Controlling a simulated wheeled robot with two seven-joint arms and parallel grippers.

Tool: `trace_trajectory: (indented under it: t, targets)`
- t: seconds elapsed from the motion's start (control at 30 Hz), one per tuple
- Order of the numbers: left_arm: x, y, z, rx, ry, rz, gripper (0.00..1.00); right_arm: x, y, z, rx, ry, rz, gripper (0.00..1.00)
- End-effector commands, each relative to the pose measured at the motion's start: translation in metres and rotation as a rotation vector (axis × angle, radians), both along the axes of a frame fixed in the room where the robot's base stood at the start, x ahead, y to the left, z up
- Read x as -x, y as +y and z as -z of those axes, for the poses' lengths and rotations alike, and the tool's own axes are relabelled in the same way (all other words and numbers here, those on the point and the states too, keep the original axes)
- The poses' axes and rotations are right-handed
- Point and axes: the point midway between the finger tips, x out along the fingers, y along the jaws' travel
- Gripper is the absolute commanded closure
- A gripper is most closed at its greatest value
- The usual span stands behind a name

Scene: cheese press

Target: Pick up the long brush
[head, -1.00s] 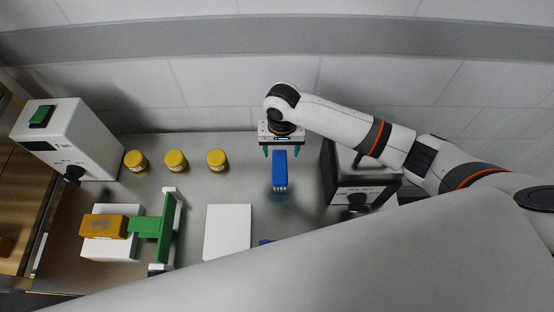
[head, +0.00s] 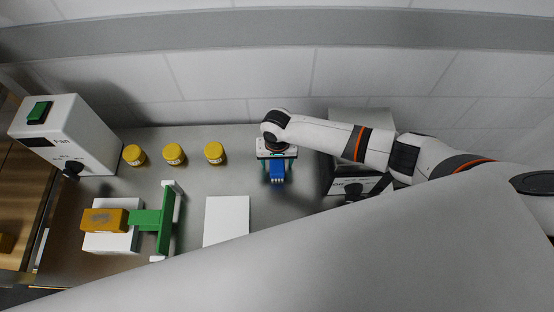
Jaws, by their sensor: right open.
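A blue brush (head: 277,171) with pale bristle ends lies on the grey table, right of the middle. I take it for the long brush; its far part is hidden under my right gripper. My right gripper (head: 277,176) is open and points down over the brush, one teal finger on each side of it. I cannot tell whether the fingers touch it. My left gripper is not in view.
A dark-fronted box (head: 352,186) stands close right of the gripper, partly behind my arm. Several yellow-lidded jars (head: 174,154) stand left.

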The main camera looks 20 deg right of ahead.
Motion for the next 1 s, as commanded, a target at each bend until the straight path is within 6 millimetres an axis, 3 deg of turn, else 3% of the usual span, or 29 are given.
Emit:
trace_trajectory:
  t: [0.03,0.33,0.67,1.0]
  targets:
    - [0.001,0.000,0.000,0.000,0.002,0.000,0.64,0.000,0.000,0.000,0.000,0.000,0.000,0.36]
    - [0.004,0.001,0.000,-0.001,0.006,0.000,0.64,0.000,0.000,-0.001,0.000,0.000,0.000,0.85]
    - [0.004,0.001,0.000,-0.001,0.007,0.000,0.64,-0.001,0.001,-0.011,-0.003,-0.002,0.000,0.85]
    - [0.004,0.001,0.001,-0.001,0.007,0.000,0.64,-0.001,0.000,-0.076,-0.003,-0.004,0.000,0.85]
